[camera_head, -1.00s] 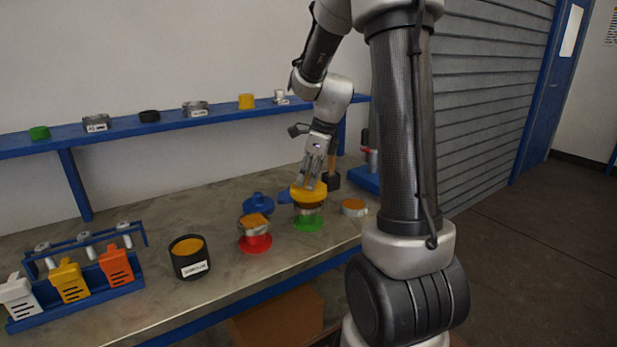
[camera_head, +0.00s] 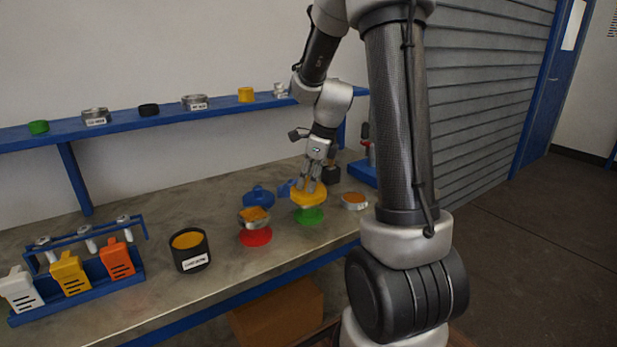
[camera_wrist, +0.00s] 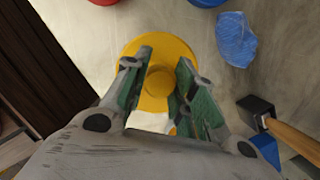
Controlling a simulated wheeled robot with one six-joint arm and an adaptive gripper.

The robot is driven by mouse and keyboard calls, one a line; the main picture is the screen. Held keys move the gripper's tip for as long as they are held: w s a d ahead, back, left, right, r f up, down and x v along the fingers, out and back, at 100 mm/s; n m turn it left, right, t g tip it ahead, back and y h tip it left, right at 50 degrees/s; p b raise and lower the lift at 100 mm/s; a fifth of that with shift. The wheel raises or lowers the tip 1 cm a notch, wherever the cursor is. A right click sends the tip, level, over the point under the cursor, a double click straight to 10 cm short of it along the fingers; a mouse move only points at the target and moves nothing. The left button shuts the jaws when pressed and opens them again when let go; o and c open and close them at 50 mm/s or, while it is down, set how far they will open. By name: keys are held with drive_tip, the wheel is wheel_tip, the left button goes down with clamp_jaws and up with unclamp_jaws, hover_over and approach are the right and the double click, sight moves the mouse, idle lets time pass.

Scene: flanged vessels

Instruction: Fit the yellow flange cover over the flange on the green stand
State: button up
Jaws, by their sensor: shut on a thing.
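The yellow flange cover (camera_head: 301,201) sits low over the green stand (camera_head: 308,216) on the bench. Its yellow side comes down close to the green base, and the flange beneath is hidden by it. I cannot tell whether the cover is fully seated. My gripper (camera_head: 311,187) comes down from above and is shut on the cover's central knob. In the wrist view the cover's round yellow top (camera_wrist: 130,66) lies under my gripper (camera_wrist: 161,88), with a green-padded finger on each side of the knob.
Left of the green stand is a red stand (camera_head: 256,238) with an orange-topped flange. A blue lidded piece (camera_head: 259,195) lies behind it. A low orange-topped ring (camera_head: 354,201) is to the right. A hammer (camera_wrist: 262,114) lies close to the fingers. A black pot (camera_head: 190,262) stands left.

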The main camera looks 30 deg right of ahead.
drive_tip(key=shift+f, duration=0.65)
drive_tip(key=o, duration=1.1)
drive_tip(key=shift+f, duration=0.1)
drive_tip(key=v, duration=1.2)
drive_tip(key=s+a+r+n+t+h, duration=0.1)
drive_tip(key=s+a+n, duration=0.2)
drive_tip(key=s+n, duration=0.7)
drive_tip(key=s+a+r+n+t+h, duration=0.1)
drive_tip(key=s+a+n, duration=0.3)
drive_tip(key=s+n, duration=0.7)
drive_tip(key=shift+s+a+r+n, duration=0.25)
drive_tip(key=shift+r+n, duration=0.5)
drive_tip(key=shift+n, duration=2.15)
